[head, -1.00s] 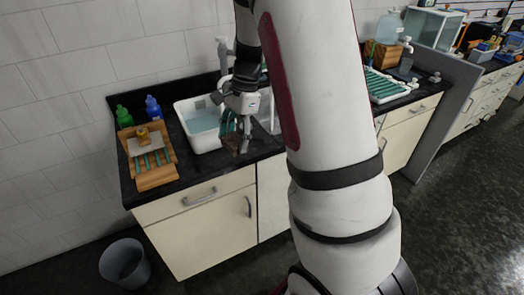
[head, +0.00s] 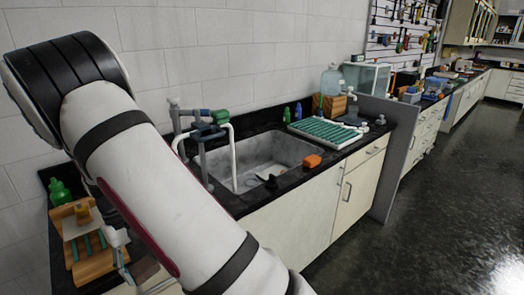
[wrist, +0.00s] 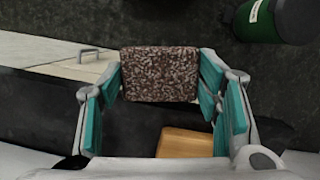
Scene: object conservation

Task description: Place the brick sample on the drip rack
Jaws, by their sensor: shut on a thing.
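The brick sample (wrist: 160,74) is a brown, speckled block in the wrist view. My gripper (wrist: 163,84) is shut on it, with teal pads at its left and right sides. In the head view my arm hides most of the gripper and the brick at the lower left. A white tray with green slats (head: 325,131), which looks like the drip rack, lies on the counter right of the sink, well apart from my gripper. No object is visible on its slats.
A grey sink (head: 262,160) with pipes and taps (head: 203,128) lies between my arm and the rack. An orange block (head: 312,161) sits on the sink's front edge. A wooden stand (head: 93,262) is at lower left. A jug (head: 332,80) stands behind the rack.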

